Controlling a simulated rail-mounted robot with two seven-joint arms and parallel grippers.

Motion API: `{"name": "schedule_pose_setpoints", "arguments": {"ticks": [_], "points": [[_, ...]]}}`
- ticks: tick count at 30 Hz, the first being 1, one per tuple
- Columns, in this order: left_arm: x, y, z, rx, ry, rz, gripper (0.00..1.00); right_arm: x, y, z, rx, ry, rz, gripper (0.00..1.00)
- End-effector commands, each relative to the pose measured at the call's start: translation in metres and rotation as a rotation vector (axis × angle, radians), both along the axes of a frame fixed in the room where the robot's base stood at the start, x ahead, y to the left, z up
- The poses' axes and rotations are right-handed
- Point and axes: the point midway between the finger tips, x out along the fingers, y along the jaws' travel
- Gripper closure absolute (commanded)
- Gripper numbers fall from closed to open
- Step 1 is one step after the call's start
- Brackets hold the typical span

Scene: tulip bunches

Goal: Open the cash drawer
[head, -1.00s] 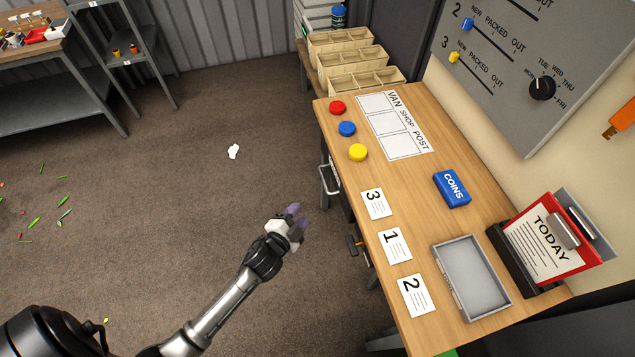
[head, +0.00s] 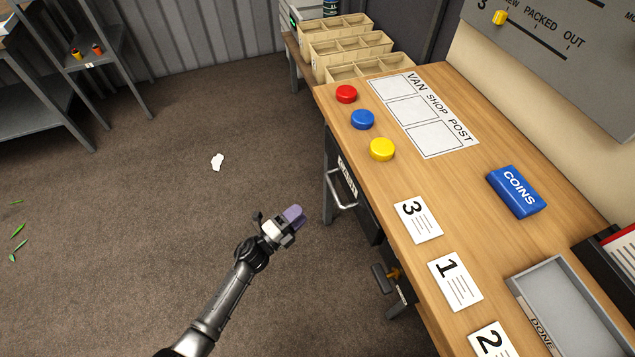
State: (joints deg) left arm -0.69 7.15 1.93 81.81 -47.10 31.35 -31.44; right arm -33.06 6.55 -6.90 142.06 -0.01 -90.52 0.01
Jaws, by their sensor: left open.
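The cash drawer (head: 354,191) is a dark front under the desk's left edge, with a pale label partly in view. Its silver bar handle (head: 341,198) sticks out to the left. The drawer looks shut, its front close under the desk top. My left gripper (head: 296,214) has purple fingertips and is open and empty. It is in the air over the floor, a short way left of the handle and apart from it. My right gripper is not in view.
The wooden desk (head: 450,190) holds red (head: 346,94), blue (head: 363,119) and yellow (head: 382,149) discs, numbered cards, a blue COINS box (head: 516,191) and a grey DONE tray (head: 567,310). A dark bracket with an orange knob (head: 392,274) juts below the edge. Floor left is mostly free.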

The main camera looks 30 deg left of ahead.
Motion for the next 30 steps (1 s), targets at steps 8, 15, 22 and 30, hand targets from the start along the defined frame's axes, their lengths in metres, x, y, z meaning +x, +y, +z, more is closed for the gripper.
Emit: {"name": "schedule_pose_setpoints", "arguments": {"ticks": [8,15,22,30], "points": [[0.039,-0.017,0.006,-0.003,-0.002,-0.001,0.58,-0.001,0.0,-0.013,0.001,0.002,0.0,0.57],[0.079,-0.034,0.013,0.0,-0.001,-0.001,0.58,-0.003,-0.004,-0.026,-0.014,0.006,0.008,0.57],[0.107,-0.046,0.019,-0.002,0.0,-0.001,0.58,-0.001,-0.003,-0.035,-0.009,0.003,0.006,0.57],[0.12,-0.051,0.022,-0.002,0.002,-0.001,0.58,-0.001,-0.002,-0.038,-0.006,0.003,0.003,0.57]]}}
